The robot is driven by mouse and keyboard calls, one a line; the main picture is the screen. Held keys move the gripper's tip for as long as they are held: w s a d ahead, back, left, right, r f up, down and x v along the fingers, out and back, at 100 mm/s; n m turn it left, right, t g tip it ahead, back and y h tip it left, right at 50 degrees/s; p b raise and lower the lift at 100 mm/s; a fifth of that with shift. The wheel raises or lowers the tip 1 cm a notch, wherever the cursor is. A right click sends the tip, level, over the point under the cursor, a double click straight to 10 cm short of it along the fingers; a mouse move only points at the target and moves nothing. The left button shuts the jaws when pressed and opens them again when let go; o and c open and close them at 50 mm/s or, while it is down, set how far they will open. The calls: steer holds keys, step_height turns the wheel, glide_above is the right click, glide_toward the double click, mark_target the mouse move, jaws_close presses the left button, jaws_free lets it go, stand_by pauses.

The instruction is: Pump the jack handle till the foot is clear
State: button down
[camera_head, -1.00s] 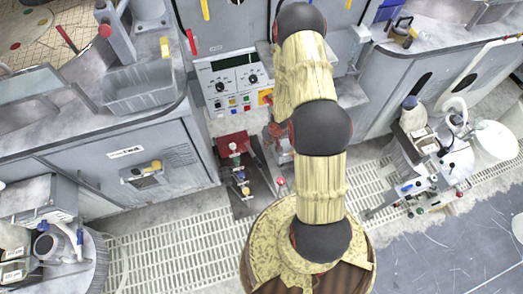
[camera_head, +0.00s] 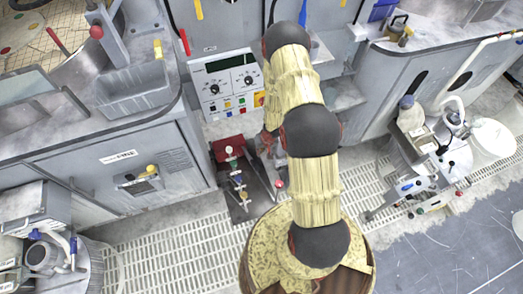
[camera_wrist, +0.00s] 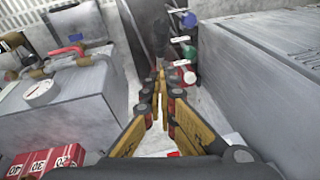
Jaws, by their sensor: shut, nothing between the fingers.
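My gripper (camera_wrist: 160,88) is shut and empty in the wrist view, its yellow-sided fingers close together. A dark, narrow upright shape (camera_wrist: 154,28) lies just beyond the fingertips; I cannot tell whether it is the jack handle or whether they touch. In the head view my arm hides the gripper. A dark floor unit with a red block (camera_head: 229,149) stands left of the arm, and a thin rod with a red knob (camera_head: 279,184) stands beside it. I cannot make out the jack or the foot for certain.
A grey housing with a dial (camera_wrist: 40,93) is at left. In the head view, a control panel (camera_head: 226,84) stands behind; floor grating (camera_head: 170,245) is clear at lower left.

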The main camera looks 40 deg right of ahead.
steer(key=f+b, duration=0.1)
steer(key=f, duration=0.1)
steer(key=a+f, duration=0.1)
steer(key=f, duration=0.1)
steer(key=s+f+b, duration=0.1)
steer(key=f, duration=0.1)
steer(key=shift+a+f+b, duration=0.2)
steer(key=shift+a+b, duration=0.1)
steer(key=shift+b, duration=0.05)
